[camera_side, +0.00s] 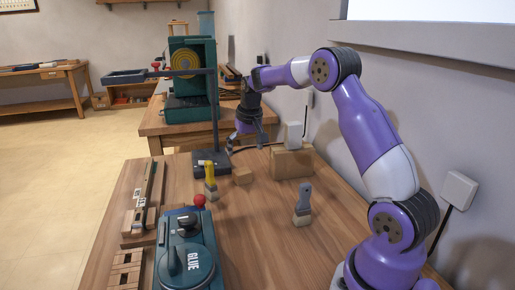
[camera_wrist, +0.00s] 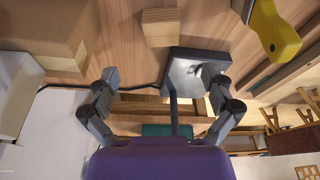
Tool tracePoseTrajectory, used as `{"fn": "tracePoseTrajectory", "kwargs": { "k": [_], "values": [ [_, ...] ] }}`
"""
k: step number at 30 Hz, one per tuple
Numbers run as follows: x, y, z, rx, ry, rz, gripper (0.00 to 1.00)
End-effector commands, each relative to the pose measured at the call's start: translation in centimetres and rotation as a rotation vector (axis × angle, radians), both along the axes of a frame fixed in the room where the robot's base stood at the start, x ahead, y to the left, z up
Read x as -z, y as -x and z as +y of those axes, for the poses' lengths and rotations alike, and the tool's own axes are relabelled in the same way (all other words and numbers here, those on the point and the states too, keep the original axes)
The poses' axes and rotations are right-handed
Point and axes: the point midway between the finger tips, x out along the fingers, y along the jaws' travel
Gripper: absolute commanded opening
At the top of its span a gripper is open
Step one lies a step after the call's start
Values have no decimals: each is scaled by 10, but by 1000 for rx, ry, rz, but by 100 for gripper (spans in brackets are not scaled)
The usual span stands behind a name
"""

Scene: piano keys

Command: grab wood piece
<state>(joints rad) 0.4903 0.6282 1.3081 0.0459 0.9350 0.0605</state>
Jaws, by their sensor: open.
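The wood piece (camera_side: 242,175) is a small light-brown block on the workbench, left of a larger wooden box. In the wrist view the wood piece (camera_wrist: 160,27) shows near the top middle, beyond the fingertips and apart from them. My gripper (camera_side: 232,144) hangs above the bench, a little above and behind the wood piece in the side view. In the wrist view my gripper (camera_wrist: 164,80) has its two fingers spread wide with nothing between them.
A dark stand base (camera_wrist: 190,72) lies close to the wood piece. The wooden box (camera_side: 292,162) stands to its right. A yellow-handled brush (camera_side: 210,180) and a grey-handled brush (camera_side: 303,205) stand nearby. Bench room is clear before the wood piece.

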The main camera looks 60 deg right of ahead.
Motion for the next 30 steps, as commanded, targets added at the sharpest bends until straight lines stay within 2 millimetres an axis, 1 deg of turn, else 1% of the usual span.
{"fn": "tracePoseTrajectory", "kwargs": {
  "k": [1, 3, 6, 11, 18, 21, 27, 28, 29, 30],
  "values": [
    [9, -1, -1, 0, -3, 4, 96],
    [21, -4, -2, 0, -3, 4, 96],
    [34, -7, -4, -1, -1, 3, 96],
    [47, -9, -5, -1, -2, 2, 96],
    [84, -15, -8, -2, -2, 2, 96],
    [91, -17, -9, -2, -1, 1, 96],
    [91, -18, -9, -2, -1, 1, 96],
    [91, -18, -9, -2, -1, 1, 91],
    [91, -18, -9, -2, -1, 1, 76],
    [91, -18, -9, -2, -1, 1, 56]
  ]
}}
